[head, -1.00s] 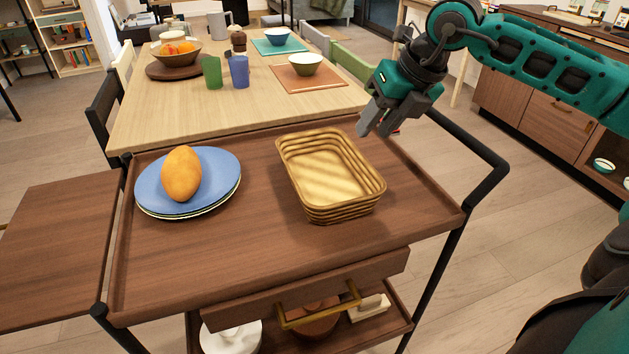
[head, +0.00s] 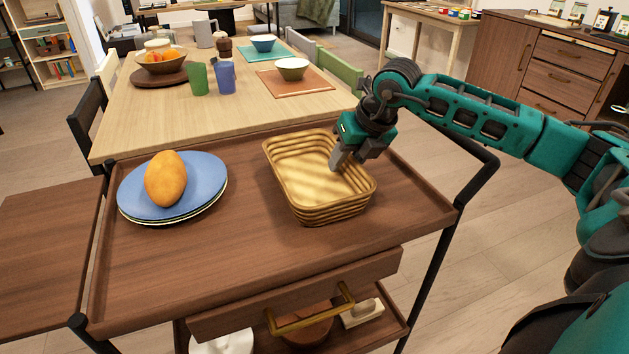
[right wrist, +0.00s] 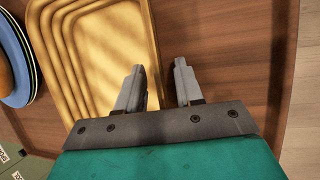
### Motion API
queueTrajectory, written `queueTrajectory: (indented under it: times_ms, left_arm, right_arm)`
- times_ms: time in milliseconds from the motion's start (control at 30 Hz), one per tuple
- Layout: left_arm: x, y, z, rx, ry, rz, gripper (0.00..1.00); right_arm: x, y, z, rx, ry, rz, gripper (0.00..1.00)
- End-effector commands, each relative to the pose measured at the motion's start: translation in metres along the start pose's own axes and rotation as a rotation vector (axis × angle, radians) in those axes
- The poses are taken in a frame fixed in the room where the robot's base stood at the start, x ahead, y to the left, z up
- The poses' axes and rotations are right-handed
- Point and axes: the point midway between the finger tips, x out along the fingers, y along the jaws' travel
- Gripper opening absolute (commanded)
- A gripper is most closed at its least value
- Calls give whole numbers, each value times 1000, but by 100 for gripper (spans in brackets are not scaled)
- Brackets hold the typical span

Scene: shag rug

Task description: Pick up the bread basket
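The bread basket (head: 300,172) is a tan, ribbed, rectangular open basket standing upright and empty on the right part of the brown trolley top (head: 240,265). My right gripper (head: 342,160) is at its right long side, fingers pointing down. In the right wrist view the basket (right wrist: 108,55) lies to the left, and the spread fingers (right wrist: 161,78) stand on either side of its right wall line, with a gap between them. One finger is over the basket's inside, the other over the trolley top. Whether they touch the wall cannot be told. My left gripper is not in view.
A blue plate (head: 207,172) holding an orange-yellow fruit (head: 166,178) stands left of the basket. The trolley has a raised rim and a black handle (head: 480,178) at right. A set dining table (head: 140,125) stands behind. The trolley's front is clear.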

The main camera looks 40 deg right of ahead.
Motion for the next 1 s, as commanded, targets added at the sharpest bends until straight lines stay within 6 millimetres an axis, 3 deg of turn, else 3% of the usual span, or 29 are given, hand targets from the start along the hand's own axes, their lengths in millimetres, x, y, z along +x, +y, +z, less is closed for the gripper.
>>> queueTrajectory:
  times_ms: [267, 667, 1000]
  left_arm:
    - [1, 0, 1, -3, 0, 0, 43]
    - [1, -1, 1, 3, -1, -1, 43]
    - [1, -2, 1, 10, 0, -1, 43]
  right_arm:
    - [7, 0, 0, 0, -1, 0, 36]
    - [7, 0, 0, 0, -1, 0, 0]
    - [7, 0, 0, 0, -1, 0, 0]
